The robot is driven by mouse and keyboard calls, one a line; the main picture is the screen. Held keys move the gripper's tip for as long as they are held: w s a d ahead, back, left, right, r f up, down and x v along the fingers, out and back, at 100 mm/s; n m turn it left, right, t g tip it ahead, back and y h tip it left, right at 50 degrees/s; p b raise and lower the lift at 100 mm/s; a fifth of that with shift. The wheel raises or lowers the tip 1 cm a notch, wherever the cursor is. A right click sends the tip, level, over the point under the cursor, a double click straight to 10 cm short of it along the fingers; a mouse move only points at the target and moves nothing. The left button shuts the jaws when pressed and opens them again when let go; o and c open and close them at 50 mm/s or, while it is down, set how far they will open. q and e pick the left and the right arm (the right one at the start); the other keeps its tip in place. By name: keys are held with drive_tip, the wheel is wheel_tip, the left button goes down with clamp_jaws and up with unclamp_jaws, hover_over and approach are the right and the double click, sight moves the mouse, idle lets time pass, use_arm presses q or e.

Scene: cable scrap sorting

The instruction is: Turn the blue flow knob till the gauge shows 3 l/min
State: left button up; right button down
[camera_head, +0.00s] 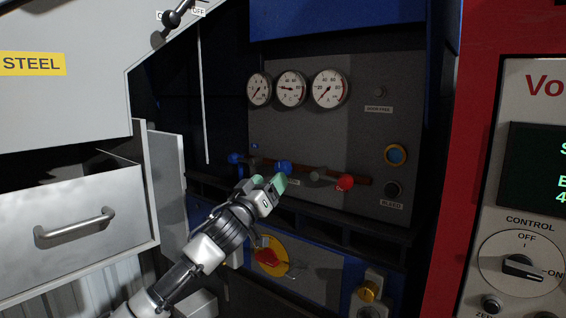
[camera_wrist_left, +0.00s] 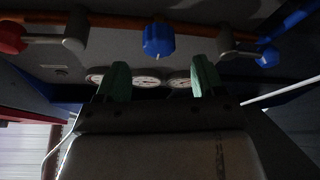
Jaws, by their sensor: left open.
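The blue knob (camera_head: 284,167) sits on a copper-coloured pipe across the grey panel, just beyond my left gripper (camera_head: 268,183). In the left wrist view the knob (camera_wrist_left: 158,40) is in front of the gap between the green fingertips of my left gripper (camera_wrist_left: 161,76). The fingers are apart and empty, and the knob is not between them. Three round white gauges, left (camera_head: 259,89), middle (camera_head: 291,88) and right (camera_head: 330,88), are above the pipe. Their needles show, but I cannot read which one gives flow. My right gripper is not in view.
A red handle (camera_head: 344,182) is right of the blue knob on the pipe, and a smaller blue handle (camera_head: 235,158) is left. A yellow-and-red rotary switch (camera_head: 270,256) is below. A steel drawer (camera_head: 80,222) stands left, a red-framed cabinet (camera_head: 455,160) right.

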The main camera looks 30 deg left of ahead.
sight(279, 169)
use_arm(q)
drive_tip(key=p+x, duration=0.2)
drive_tip(key=x, duration=0.4)
drive_tip(key=shift+s+r, duration=0.1)
drive_tip(key=shift+w+r, duration=0.1)
drive_tip(key=shift+w, duration=0.6)
drive_tip(key=c, duration=0.9)
